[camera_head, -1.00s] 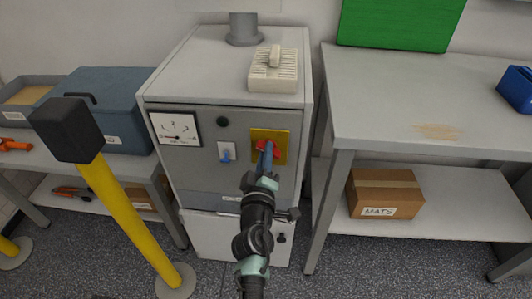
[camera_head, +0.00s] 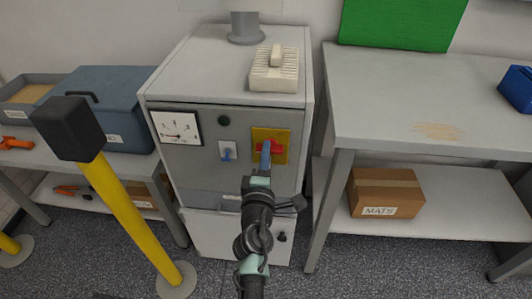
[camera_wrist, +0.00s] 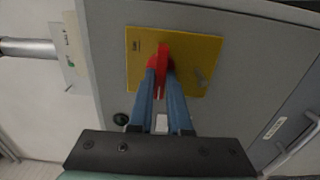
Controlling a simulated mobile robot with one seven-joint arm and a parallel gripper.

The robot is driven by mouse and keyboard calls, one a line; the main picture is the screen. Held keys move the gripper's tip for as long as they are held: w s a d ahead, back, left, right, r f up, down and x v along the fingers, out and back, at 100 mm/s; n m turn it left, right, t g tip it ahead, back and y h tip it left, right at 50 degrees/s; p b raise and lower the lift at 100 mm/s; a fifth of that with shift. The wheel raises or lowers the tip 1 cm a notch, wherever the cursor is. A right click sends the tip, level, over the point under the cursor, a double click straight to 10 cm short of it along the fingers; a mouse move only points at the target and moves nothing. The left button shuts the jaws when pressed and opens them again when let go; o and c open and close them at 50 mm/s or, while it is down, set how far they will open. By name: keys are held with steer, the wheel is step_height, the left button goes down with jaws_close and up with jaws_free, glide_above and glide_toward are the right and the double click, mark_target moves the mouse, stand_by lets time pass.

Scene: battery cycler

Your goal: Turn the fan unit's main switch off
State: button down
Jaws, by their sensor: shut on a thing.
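The fan unit (camera_head: 230,110) is a grey cabinet. Its main switch is a red handle (camera_head: 277,149) on a yellow plate (camera_head: 283,135) at the front's right side. In the head view the handle lies about level. My gripper (camera_head: 265,158) reaches it from the front. In the wrist view my two blue fingers (camera_wrist: 160,78) are shut on the red handle (camera_wrist: 162,55), one on each side, in front of the yellow plate (camera_wrist: 200,50). The fingers hide part of the handle in the head view.
A yellow post (camera_head: 123,207) stands at the front left. A bench (camera_head: 420,90) stands to the right, close to the cabinet.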

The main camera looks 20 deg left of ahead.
stand_by(0.3)
steer(key=c, duration=0.9)
jaws_free()
steer(key=shift+o, duration=0.2)
steer(key=shift+s, duration=0.1)
steer(key=p+v, duration=0.2)
steer(key=v, duration=1)
steer(key=shift+s+p, duration=0.35)
steer(key=shift+s, duration=0.05)
steer(key=shift+d, duration=0.15)
